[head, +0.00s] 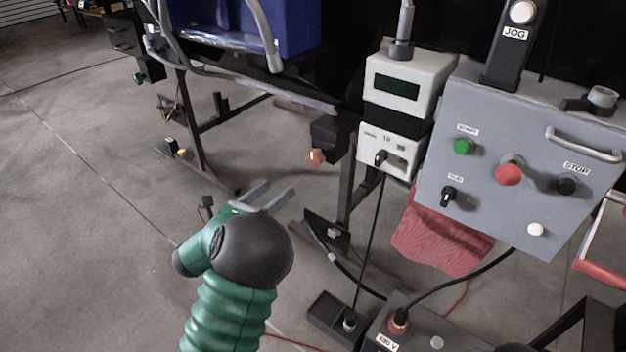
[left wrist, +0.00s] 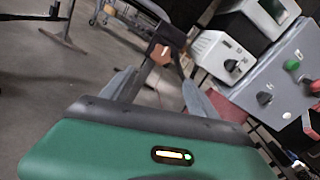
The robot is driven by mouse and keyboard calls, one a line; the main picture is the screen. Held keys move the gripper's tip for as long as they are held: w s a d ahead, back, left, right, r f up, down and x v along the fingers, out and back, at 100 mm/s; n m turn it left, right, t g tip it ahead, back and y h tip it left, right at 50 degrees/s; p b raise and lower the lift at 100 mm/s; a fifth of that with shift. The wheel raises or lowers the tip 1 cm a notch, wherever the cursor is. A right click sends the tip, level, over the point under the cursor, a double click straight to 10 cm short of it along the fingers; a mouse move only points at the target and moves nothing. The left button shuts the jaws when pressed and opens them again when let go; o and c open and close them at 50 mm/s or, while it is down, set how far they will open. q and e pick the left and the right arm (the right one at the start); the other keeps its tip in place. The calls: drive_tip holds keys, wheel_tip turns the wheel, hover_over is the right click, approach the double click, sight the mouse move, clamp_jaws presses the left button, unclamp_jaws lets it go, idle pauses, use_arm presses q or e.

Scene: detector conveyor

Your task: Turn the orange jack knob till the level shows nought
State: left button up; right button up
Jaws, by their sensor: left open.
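The orange jack knob (head: 316,157) sticks out of a black block (head: 330,133) on the conveyor frame, near the middle of the head view. It also shows in the left wrist view (left wrist: 161,54), beyond and between my left fingers. My left gripper (head: 275,194) is open and empty, below and to the left of the knob and apart from it. The white box with a dark display (head: 397,87) is right of the knob; I see no readable figure on it. I cannot make out a level reading. My right gripper is not in view.
A grey control panel (head: 490,225) with green, red and black controls stands on the right. A red cloth (head: 440,238) hangs below it. A blue bin (head: 300,30) is at the top. Cables and frame legs lie below the knob; the floor (head: 90,200) at left is clear.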

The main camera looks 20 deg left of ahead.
sight(312, 160)
use_arm(q)
drive_tip(key=b+x, duration=0.5)
drive_tip(key=x, duration=1.1)
drive_tip(key=shift+d, duration=0.1)
drive_tip(key=shift+w, duration=0.25)
drive_tip(key=shift+c, duration=0.2)
drive_tip(key=c, duration=1.3)
drive_tip(key=shift+r, duration=0.1)
drive_tip(key=shift+c, duration=0.2)
